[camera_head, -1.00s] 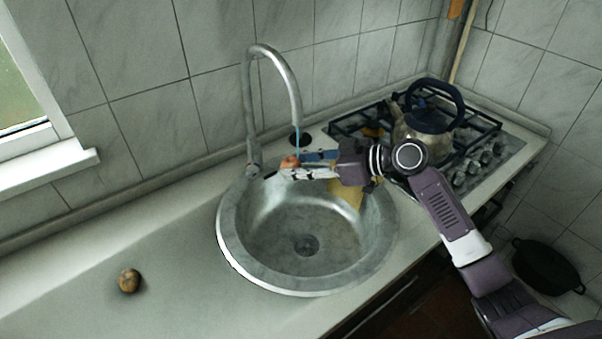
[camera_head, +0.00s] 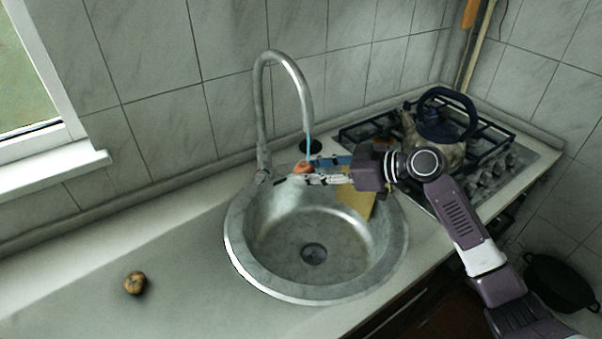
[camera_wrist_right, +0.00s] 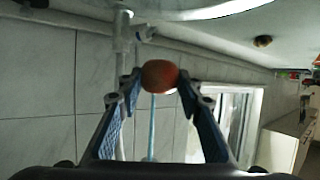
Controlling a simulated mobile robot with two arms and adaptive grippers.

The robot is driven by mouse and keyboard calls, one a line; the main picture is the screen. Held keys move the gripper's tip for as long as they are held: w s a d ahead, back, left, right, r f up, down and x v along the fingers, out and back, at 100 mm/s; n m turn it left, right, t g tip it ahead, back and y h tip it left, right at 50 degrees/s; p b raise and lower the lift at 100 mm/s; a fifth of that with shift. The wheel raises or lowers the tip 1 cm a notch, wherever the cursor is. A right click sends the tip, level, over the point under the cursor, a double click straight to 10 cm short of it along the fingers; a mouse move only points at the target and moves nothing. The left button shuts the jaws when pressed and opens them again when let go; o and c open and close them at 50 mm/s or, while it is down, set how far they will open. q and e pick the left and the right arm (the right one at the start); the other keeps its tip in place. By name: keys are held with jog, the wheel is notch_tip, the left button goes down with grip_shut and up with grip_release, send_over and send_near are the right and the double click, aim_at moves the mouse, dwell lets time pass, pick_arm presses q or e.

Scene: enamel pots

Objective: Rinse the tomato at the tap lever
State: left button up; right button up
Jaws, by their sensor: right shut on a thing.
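My right gripper (camera_head: 305,170) is shut on a small red tomato (camera_head: 302,167), over the back part of the sink. In the right wrist view, the tomato (camera_wrist_right: 160,76) sits between the two fingertips. The tall curved tap (camera_head: 303,90) stands behind the sink. A thin blue stream of water (camera_head: 308,146) runs from its spout down to the tomato. The tap lever (camera_head: 262,177) is low on the tap, left of the gripper; the right wrist view also shows it (camera_wrist_right: 145,32). My left gripper is out of view.
The round metal sink (camera_head: 240,255) is set in the counter (camera_head: 200,300). A yellow thing (camera_head: 356,203) shows at its right rim. A brown round item (camera_head: 134,283) lies on the left counter. A kettle (camera_head: 440,130) stands on the stove right of the sink. A dark pot (camera_head: 560,283) is lower right.

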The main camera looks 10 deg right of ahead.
jog(key=shift+d, duration=0.15)
jog(key=shift+a, duration=0.65)
jog(key=shift+d, duration=0.1)
jog(key=shift+d, duration=0.55)
jog(key=shift+s, duration=0.1)
jog(key=s, duration=0.8)
dwell(0.4)
